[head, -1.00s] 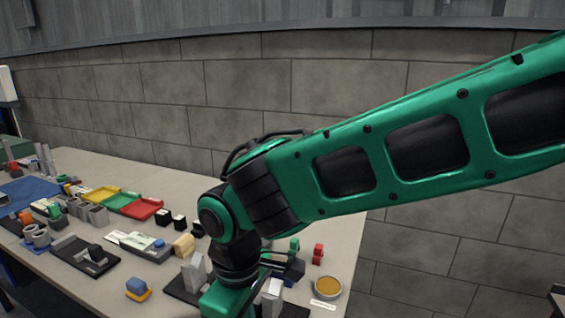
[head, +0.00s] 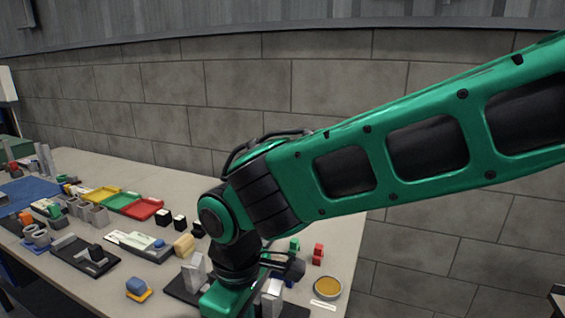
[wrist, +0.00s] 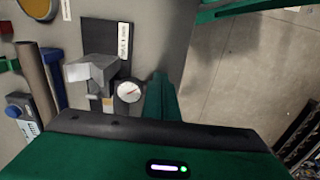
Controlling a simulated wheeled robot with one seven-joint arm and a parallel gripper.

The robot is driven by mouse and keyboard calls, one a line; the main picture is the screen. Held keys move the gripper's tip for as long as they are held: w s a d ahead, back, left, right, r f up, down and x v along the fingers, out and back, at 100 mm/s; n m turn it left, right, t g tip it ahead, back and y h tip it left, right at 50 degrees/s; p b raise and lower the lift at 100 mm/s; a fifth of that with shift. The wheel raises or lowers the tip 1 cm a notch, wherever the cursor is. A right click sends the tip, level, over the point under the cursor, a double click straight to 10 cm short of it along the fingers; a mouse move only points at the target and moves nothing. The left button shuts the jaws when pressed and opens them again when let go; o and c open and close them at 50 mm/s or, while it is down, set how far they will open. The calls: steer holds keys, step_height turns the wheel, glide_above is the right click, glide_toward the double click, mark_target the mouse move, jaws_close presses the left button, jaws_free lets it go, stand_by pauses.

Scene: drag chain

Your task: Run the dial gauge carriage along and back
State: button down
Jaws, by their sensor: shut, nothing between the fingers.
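The dial gauge (wrist: 129,92) shows its round white face and red needle in the wrist view. It sits beside a grey block (wrist: 92,70) on a dark base plate (wrist: 100,34). Grey upright blocks (head: 194,273) on a dark plate (head: 176,287) show beside my wrist in the head view. My gripper (wrist: 160,84) is shut and empty, with a green finger just right of the dial. I cannot tell whether it touches the gauge. My arm hides part of the fixture in the head view, and the fingertips are out of sight there.
A round amber dish (head: 327,288) and small red blocks (head: 318,254) stand to the right of my wrist. Yellow, green and red trays (head: 143,208) lie further back left. A brown cylinder (wrist: 36,84) lies left of the fixture. The table edge lies right of the gauge.

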steer(key=shift+a, duration=0.15)
steer(key=shift+w+a, duration=0.45)
steer(key=shift+a, duration=0.65)
steer(key=shift+w+a, duration=0.45)
steer(key=shift+a, duration=0.6)
steer(key=shift+w+a, duration=0.45)
steer(key=shift+a, duration=0.75)
steer(key=shift+w+a, duration=0.25)
steer(key=shift+a, duration=0.3)
steer(key=shift+w+a, duration=0.25)
steer(key=shift+a, duration=0.35)
steer(key=shift+w+a, duration=0.35)
steer(key=shift+a, duration=0.55)
steer(key=shift+w+a, duration=0.25)
steer(key=shift+a, duration=0.2)
steer(key=shift+d, duration=0.1)
